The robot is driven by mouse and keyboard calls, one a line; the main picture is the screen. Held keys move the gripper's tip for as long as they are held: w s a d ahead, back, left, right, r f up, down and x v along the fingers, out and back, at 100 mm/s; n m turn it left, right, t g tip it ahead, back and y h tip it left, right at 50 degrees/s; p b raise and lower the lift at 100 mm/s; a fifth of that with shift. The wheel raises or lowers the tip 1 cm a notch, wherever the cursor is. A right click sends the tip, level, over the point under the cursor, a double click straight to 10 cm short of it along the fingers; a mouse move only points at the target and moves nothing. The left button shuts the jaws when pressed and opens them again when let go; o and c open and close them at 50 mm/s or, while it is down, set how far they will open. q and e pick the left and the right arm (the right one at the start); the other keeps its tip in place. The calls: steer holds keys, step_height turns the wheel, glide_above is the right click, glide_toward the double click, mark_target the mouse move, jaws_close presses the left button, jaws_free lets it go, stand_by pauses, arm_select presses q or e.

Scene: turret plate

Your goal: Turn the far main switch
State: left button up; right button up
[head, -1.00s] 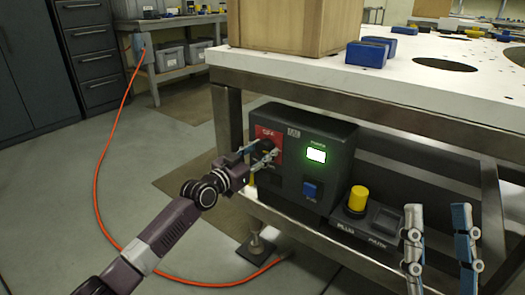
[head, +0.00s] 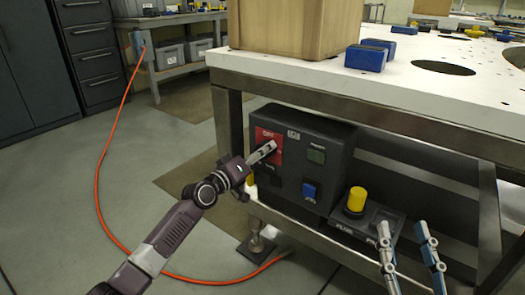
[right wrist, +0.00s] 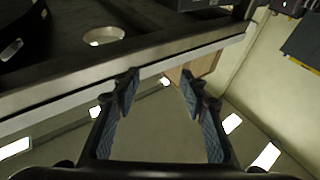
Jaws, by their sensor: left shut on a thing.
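The dark control box (head: 300,135) sits on the shelf under the white table. Its red switch panel (head: 265,135) is at its left side. My left gripper (head: 268,148) is shut on the main switch there; the fingers hide the switch almost wholly. The green power lamp (head: 316,156) on the box is dark. A blue button (head: 309,191) is below the lamp. My right gripper (head: 403,230) is open and empty at the lower right, in front of the shelf. Its spread fingers also show in the right wrist view (right wrist: 162,82).
A yellow-topped plug (head: 356,198) stands in a dark holder right of the box. The white table top (head: 400,85) overhangs the box and carries a wooden crate (head: 290,28) and blue blocks (head: 366,57). An orange cable (head: 97,180) runs along the floor.

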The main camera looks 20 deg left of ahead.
arm_select(q)
steer(key=n+p, duration=0.1)
steer(key=n, duration=0.5)
steer(key=shift+n+p, duration=0.3)
steer(key=shift+p, duration=0.1)
steer(key=shift+n, duration=0.4)
arm_select(e)
step_height(320, 180, down, 11)
steer(key=d+g+h, duration=0.1)
steer(key=g, duration=0.4)
steer(key=shift+w+d+r+h, duration=0.15)
steer(key=shift+w+h, duration=0.15)
steer(key=shift+h, duration=0.1)
arm_select(q)
steer(key=o, duration=1.2)
steer(key=shift+c, duration=0.2)
steer(key=v, duration=1.2)
steer(key=shift+r, duration=0.1)
